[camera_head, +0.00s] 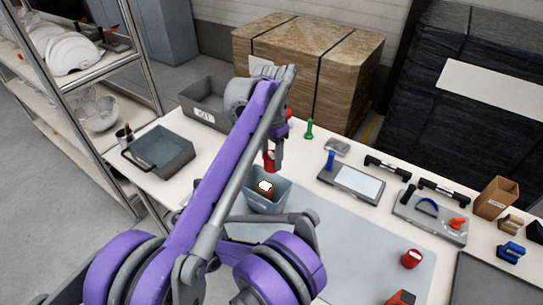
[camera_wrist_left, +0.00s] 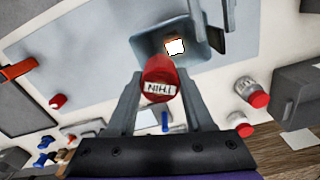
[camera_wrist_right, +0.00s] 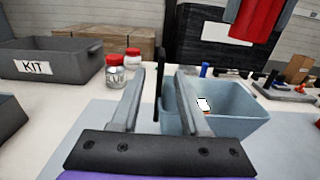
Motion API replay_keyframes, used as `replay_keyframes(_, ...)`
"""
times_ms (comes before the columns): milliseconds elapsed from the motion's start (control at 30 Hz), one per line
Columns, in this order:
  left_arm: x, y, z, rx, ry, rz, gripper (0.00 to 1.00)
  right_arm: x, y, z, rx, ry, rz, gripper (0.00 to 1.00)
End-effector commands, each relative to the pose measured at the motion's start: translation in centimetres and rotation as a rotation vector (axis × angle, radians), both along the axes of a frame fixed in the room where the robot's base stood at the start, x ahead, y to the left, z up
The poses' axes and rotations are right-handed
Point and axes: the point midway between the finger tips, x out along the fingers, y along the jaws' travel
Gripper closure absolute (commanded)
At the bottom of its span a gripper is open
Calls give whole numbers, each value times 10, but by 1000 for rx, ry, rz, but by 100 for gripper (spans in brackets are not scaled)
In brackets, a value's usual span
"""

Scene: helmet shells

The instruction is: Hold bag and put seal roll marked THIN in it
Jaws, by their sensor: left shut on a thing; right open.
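The light blue-grey open bag (camera_head: 251,201) stands upright on the table with a small white and brown-red item (camera_head: 266,187) inside. The red seal roll (camera_wrist_left: 158,70) has a white label reading THIN. My left gripper (camera_wrist_left: 158,84) is shut on it and holds it above the bag; the roll also shows at the top of the right wrist view (camera_wrist_right: 258,18). My right gripper (camera_wrist_right: 160,75) is open, with its fingers on either side of the bag's (camera_wrist_right: 240,120) near side wall and a dark upright strip. In the head view my left arm mostly hides the right gripper.
A grey KIT bin (camera_wrist_right: 50,62) and clear jars with red lids (camera_wrist_right: 115,70) stand beyond the bag. A dark tray (camera_head: 160,150) is at left. A grey tablet-like panel (camera_head: 351,183), tool tray (camera_head: 430,215) and red roll (camera_head: 412,258) are at right. The mat's middle is clear.

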Motion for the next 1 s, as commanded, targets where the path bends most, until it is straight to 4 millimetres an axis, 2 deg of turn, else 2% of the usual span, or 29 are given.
replay_keyframes(300,0,0,0,0,0,0,100,31,-23,0,0,0,-2,55)
replay_keyframes(500,0,0,0,0,0,0,100,44,-32,0,0,0,-1,55)
replay_keyframes(967,0,0,0,0,0,0,100,49,-36,0,0,0,0,55)
replay_keyframes(1000,0,0,0,0,0,0,100,49,-36,0,0,0,0,62)
